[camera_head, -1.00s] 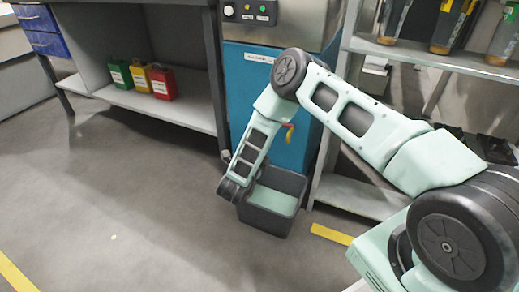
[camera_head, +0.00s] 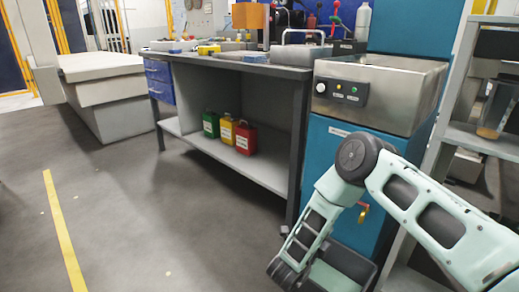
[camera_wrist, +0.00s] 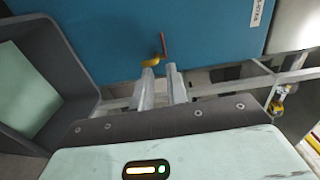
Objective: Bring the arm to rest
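My arm, pale green with dark joints, reaches in from the lower right of the head view and bends down at its elbow. Its wrist end is low in that picture, beside a dark bin (camera_head: 357,264); the fingertips do not show there. In the wrist view, the two grey fingers of my gripper (camera_wrist: 161,76) stand apart with a gap between them and nothing held.
The bin, with a pale green inside, is at the left of the wrist view (camera_wrist: 72,55). A workbench (camera_head: 235,66) with green, yellow and red canisters (camera_head: 245,139) stands left of the cabinet. A shelf rack (camera_head: 490,140) is at right. Floor at left is clear.

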